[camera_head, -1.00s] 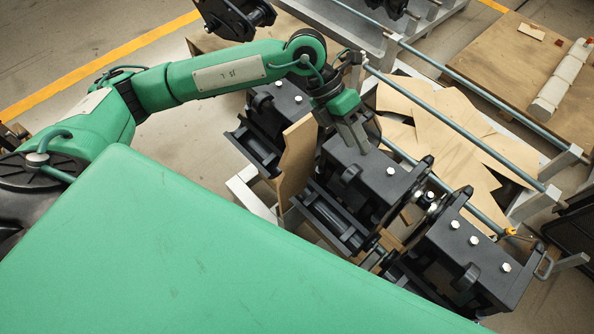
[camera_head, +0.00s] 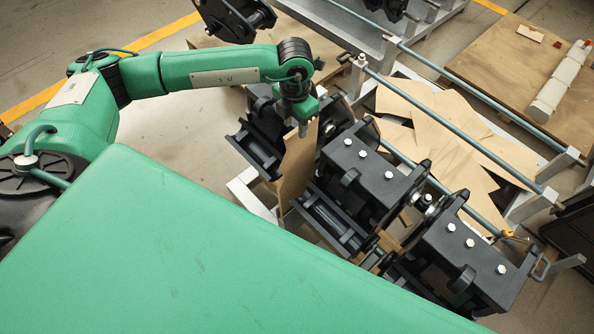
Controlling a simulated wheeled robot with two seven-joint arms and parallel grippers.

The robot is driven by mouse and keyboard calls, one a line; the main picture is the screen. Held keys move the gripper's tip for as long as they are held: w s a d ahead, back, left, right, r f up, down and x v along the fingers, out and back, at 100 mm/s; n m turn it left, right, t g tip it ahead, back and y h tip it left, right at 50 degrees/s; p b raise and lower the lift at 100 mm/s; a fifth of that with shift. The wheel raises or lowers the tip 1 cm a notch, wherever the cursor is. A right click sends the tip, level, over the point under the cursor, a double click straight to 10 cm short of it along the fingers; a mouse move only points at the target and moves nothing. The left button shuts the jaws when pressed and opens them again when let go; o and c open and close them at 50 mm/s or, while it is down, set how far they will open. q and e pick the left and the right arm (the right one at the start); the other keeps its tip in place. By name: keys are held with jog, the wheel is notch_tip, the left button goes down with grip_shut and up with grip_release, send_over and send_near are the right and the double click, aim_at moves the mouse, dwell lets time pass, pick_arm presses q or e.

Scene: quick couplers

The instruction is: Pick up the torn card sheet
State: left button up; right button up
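A brown card sheet (camera_head: 296,172) with an uneven edge stands upright between two black quick couplers. My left gripper (camera_head: 302,130) points down at the top edge of this sheet. Its fingertips overlap the sheet's top in the picture; I cannot tell whether they touch it. The fingers look close together, and their gap is hidden from this angle. My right gripper is out of view.
Black couplers (camera_head: 375,178) with bolts stand in a row on a pale metal rack. More torn card (camera_head: 445,125) lies flat behind them, beneath a blue-grey rail (camera_head: 455,128). A white roll (camera_head: 560,80) lies on a board at the upper right.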

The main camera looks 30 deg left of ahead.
pick_arm(q)
jog(key=shift+d+f+p, duration=0.1)
jog(key=shift+f+p, duration=0.35)
jog(key=shift+f, duration=0.05)
notch_tip(320, 180, down, 4)
jog(key=shift+w+d+f+p, duration=0.1)
jog(key=shift+f+p, duration=0.15)
jog(key=shift+p, duration=0.55)
jog(key=shift+c, duration=0.2)
grip_shut()
